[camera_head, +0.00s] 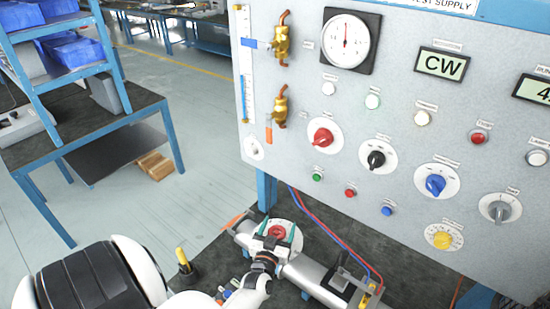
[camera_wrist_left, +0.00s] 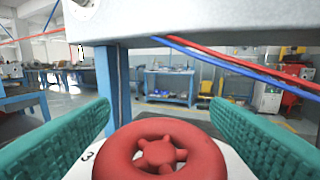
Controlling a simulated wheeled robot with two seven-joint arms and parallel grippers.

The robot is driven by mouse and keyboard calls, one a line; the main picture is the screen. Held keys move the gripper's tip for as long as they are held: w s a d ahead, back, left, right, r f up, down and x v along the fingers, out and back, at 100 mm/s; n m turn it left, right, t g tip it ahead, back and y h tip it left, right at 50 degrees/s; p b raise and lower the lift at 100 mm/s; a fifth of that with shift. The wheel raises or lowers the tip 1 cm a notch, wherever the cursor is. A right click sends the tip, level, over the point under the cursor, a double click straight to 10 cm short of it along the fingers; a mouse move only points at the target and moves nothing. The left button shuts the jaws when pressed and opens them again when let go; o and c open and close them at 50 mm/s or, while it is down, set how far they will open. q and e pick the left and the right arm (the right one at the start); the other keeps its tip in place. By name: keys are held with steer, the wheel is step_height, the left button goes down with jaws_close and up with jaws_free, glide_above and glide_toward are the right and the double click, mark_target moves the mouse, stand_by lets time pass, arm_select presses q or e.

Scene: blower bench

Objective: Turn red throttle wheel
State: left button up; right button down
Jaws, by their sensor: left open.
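The red throttle wheel (camera_head: 277,232) sits on a round white dial plate above the grey metal blower (camera_head: 318,278) on the bench. In the left wrist view the wheel (camera_wrist_left: 160,152) is a red ring with a spoked hub, low in the middle. My left gripper (camera_head: 277,237) is open at the wheel, with its green pads (camera_wrist_left: 262,138) on either side of it. A gap shows between the wheel and each pad. The lower part of the wheel is cut off in the wrist view. My right gripper does not show.
A grey control panel (camera_head: 400,100) with knobs, buttons and a gauge stands behind and above the wheel. Red and blue hoses (camera_head: 335,235) hang from it to the blower. A yellow-tipped tool (camera_head: 183,260) stands left of the blower. A blue shelf (camera_head: 62,60) is at the far left.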

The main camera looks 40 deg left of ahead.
arm_select(q)
steer(key=b+v, duration=0.2)
steer(key=v, duration=0.9)
steer(key=shift+s+b, duration=0.3)
steer(key=shift+b, duration=0.1)
steer(key=shift+d, duration=0.15)
